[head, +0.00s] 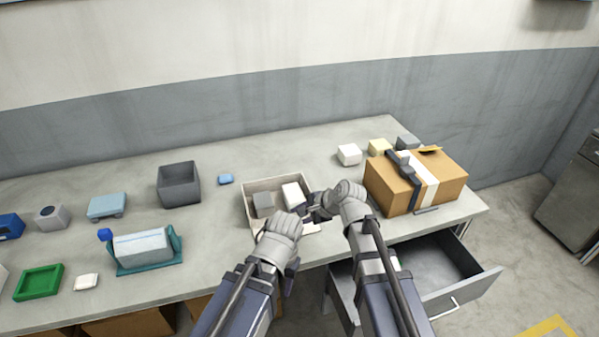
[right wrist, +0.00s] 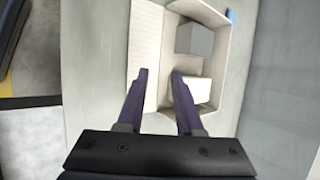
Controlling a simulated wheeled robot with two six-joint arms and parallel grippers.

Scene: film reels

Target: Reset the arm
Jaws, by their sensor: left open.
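My left gripper (head: 291,265) is at the front edge of the table, just in front of a small open box (head: 249,189). It is open; its fingers are mostly hidden below the wrist. My right gripper (head: 318,205) is at the box's right side, pointing left. In the right wrist view its two dark fingers (right wrist: 159,76) are apart, over the box's flap and near wall, with nothing visibly held. The box holds a grey block (head: 263,204) and a white block (head: 293,195); both also show in the right wrist view.
A taped brown carton (head: 450,184) stands right of my right arm. An open drawer (head: 483,283) juts out below it. A grey bin (head: 179,184), a small blue block (head: 225,178) and a teal holder (head: 150,266) are left. Small blocks (head: 348,154) stand behind.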

